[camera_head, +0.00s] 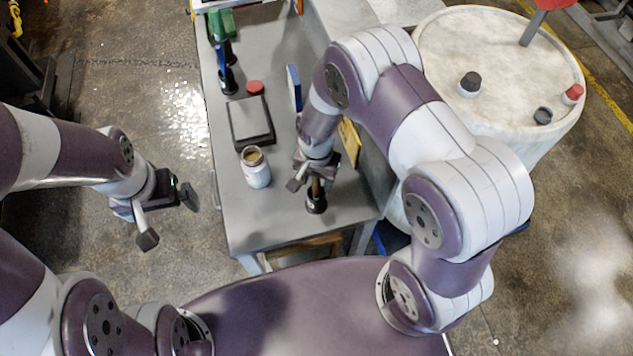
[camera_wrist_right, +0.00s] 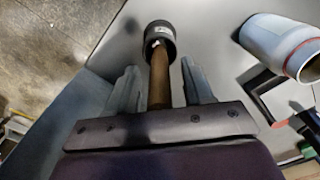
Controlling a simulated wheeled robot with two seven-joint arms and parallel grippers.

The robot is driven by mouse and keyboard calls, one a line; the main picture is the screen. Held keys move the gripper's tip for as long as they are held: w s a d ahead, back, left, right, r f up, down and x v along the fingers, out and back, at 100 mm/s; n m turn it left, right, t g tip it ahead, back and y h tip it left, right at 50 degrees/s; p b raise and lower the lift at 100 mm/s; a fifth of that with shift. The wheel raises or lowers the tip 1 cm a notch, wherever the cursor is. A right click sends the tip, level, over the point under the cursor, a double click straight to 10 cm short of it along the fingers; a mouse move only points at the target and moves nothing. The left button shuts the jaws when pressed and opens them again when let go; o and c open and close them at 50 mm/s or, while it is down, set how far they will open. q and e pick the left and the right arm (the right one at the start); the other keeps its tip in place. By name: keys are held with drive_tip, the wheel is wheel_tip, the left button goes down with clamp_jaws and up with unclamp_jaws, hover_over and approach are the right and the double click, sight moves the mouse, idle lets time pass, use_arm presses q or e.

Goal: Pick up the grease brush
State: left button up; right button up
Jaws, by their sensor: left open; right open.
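The grease brush (camera_head: 316,204) appears to be the item with a black round end and a wooden handle, upright on the grey table (camera_head: 285,222) near its front edge. Its black end (camera_wrist_right: 159,38) and brown handle show in the right wrist view. My right gripper (camera_head: 312,182) is at the handle; in the wrist view its open fingers (camera_wrist_right: 161,88) stand on either side of the handle with gaps visible. The gripper partly hides the handle in the head view. My left gripper (camera_head: 168,216) is open and empty, left of the table over the floor.
A white-blue jar (camera_head: 257,173) stands left of the brush. Behind it are a flat dark-framed device (camera_head: 249,122), a red lid (camera_head: 255,87) and a green item (camera_head: 222,23). A pale round drum (camera_head: 502,105) with small containers stands at the right.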

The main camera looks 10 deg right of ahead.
drive_tip(key=shift+s+f, duration=0.1)
drive_tip(key=shift+a, duration=0.15)
drive_tip(key=shift+c, duration=1.2)
clamp_jaws()
